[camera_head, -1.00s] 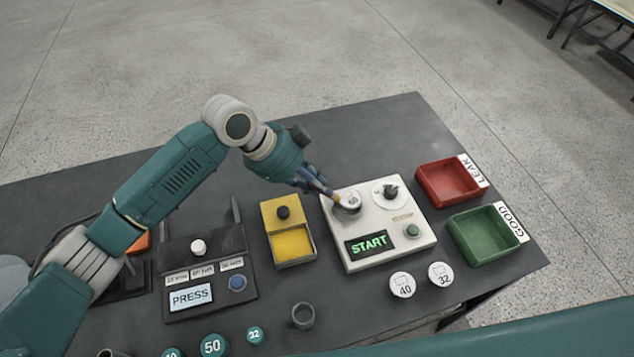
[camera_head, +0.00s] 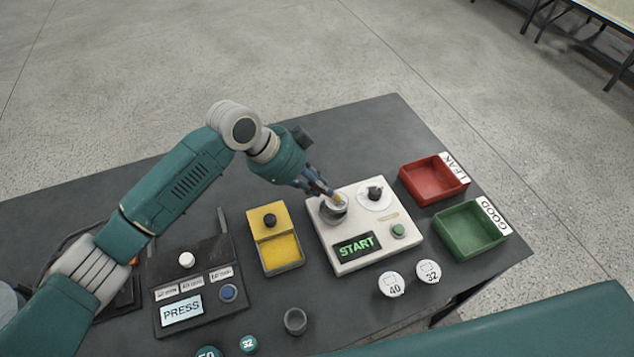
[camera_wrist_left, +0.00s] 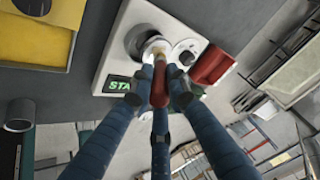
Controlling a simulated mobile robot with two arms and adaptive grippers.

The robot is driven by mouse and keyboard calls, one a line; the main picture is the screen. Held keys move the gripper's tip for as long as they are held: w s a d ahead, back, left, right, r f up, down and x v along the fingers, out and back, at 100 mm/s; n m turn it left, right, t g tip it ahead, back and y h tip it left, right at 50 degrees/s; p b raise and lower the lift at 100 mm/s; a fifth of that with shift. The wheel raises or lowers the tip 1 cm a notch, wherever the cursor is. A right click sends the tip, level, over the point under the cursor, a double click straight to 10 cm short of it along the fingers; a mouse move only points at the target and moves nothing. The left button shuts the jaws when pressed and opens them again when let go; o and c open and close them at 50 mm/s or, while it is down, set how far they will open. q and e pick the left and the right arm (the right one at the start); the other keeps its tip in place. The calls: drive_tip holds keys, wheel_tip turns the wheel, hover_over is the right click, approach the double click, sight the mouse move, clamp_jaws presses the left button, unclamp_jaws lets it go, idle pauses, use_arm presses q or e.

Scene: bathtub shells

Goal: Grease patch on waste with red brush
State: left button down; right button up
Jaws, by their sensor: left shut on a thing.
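My left gripper (camera_head: 318,187) is shut on the red brush (camera_wrist_left: 160,86), whose handle shows between the fingers in the left wrist view. The brush's pale tip (camera_head: 339,199) is at the top of a round grey fitting (camera_head: 333,213) on the white START station (camera_head: 335,257). The fitting shows a white round part (camera_wrist_left: 155,47) in the left wrist view. I cannot tell whether the bristles touch it. No grease patch can be made out, and the tip partly hides the fitting's top. My right gripper is not in view.
A black knob on a white disc (camera_head: 375,194) stands right beside the fitting. The yellow box (camera_head: 288,266) and the black PRESS station (camera_head: 200,312) are to the left. The red LEAK tray (camera_head: 460,187) and the green GOOD tray (camera_head: 478,252) are to the right.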

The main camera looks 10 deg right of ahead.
use_arm(q)
drive_tip(key=a+p, duration=0.1)
drive_tip(key=a, duration=0.3)
drive_tip(key=shift+s+p, duration=0.4)
drive_tip(key=shift+d+r, duration=0.1)
wheel_tip(320, 180, up, 6)
drive_tip(key=p, duration=0.5)
wheel_tip(320, 180, up, 3)
drive_tip(key=p, duration=0.2)
drive_tip(key=shift+p, duration=0.3)
idle(0.3)
